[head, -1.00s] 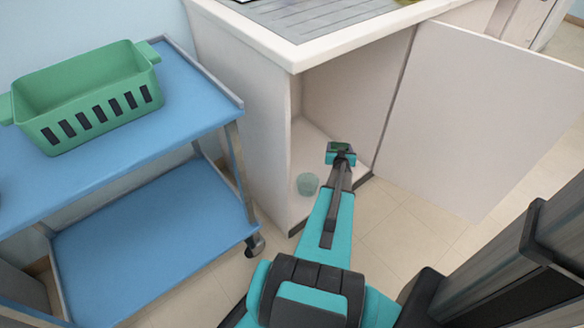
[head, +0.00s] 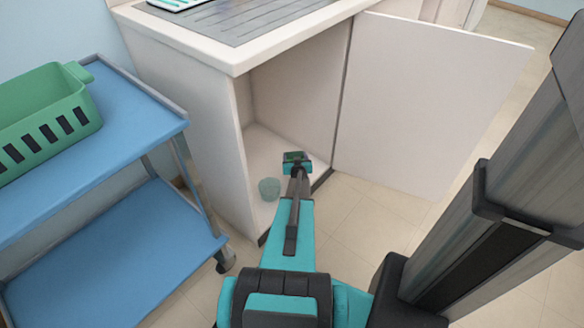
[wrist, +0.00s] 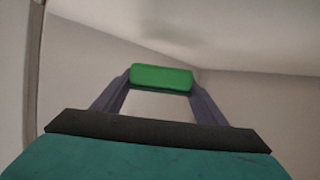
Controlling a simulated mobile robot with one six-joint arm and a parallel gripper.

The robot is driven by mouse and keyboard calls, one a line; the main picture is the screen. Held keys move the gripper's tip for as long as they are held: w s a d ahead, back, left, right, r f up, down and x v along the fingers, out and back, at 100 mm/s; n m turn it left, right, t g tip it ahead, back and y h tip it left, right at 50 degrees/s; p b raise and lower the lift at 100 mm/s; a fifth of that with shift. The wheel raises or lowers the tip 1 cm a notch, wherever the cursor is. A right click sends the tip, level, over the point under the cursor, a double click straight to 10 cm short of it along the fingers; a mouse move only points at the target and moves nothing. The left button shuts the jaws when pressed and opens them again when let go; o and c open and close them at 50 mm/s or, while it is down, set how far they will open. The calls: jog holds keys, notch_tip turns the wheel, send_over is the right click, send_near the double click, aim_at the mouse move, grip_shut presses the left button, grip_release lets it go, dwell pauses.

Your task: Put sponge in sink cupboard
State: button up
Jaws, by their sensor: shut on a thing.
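The green sponge (wrist: 162,77) is held between the two fingers of my gripper (wrist: 160,92) in the wrist view. In the head view my gripper (head: 296,160) is at the opening of the sink cupboard (head: 290,100), over its floor, and the sponge shows only as a small dark green patch there. The cupboard door (head: 430,105) stands wide open to the right. Pale inner walls of the cupboard surround the gripper in the wrist view. I cannot tell how far the sponge is above the cupboard floor.
A blue trolley (head: 120,245) with a green basket (head: 45,125) is to the left. The counter (head: 235,65) overhangs the opening. Tiled floor is clear below the door.

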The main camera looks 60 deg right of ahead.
jog(key=shift+f, duration=0.25)
jog(key=shift+f+b, duration=0.75)
jog(key=shift+f, duration=1.65)
jog(key=shift+f, duration=0.15)
jog(key=o, duration=1)
jog(key=shift+s+a+r, duration=0.15)
jog(key=shift+a+r, duration=0.15)
jog(key=shift+r, duration=0.05)
jog(key=p+v, duration=0.2)
jog(key=v, duration=0.8)
jog(key=shift+s+a+r, duration=0.1)
jog(key=shift+a+r, duration=0.05)
jog(key=shift+a, duration=0.15)
jog(key=shift+s+a, duration=0.15)
jog(key=shift+a, duration=0.1)
